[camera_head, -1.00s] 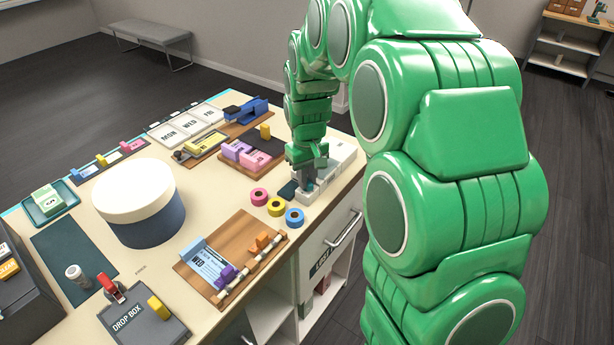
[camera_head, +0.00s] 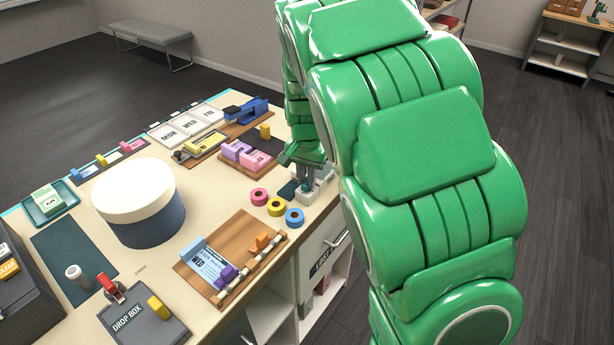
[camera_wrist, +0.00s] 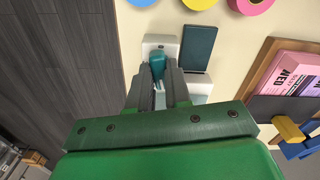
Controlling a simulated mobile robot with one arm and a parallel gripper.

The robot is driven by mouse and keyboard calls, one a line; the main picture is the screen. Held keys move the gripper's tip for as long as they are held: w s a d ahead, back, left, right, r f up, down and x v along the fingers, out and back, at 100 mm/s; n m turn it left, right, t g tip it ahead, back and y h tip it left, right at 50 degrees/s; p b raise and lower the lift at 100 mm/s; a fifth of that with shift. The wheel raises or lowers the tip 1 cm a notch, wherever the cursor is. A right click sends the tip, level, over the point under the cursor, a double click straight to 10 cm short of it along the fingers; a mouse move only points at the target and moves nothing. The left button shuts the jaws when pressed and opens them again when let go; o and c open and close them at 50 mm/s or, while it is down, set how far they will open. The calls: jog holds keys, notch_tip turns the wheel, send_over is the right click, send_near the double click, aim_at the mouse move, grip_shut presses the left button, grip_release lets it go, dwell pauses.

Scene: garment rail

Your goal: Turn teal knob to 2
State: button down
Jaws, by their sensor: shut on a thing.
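The teal knob (camera_wrist: 158,66) sits on a pale fixture (camera_wrist: 160,42) at the table's edge in the wrist view. My gripper (camera_wrist: 159,80) is shut on the knob, one finger on each side of it. In the head view my gripper (camera_head: 303,178) reaches down at the right edge of the table, over the white fixture (camera_head: 318,190). The knob is mostly hidden there by the fingers. The number marks around the knob cannot be read in either view.
A dark teal pad (camera_wrist: 198,48) lies beside the fixture. Pink (camera_head: 259,196), yellow (camera_head: 277,206) and blue (camera_head: 294,217) rings lie close by. A pink and purple block set (camera_head: 247,154) stands behind. A white-topped drum (camera_head: 138,200) stands mid-table.

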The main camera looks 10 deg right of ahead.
jog(key=shift+m, duration=1.2)
jog(key=c, duration=1.1)
grip_release()
jog(key=shift+o, duration=0.2)
jog(key=shift+r, duration=0.1)
notch_tip(320, 180, up, 7)
jog(key=shift+f, duration=0.15)
jog(key=shift+r, duration=0.45)
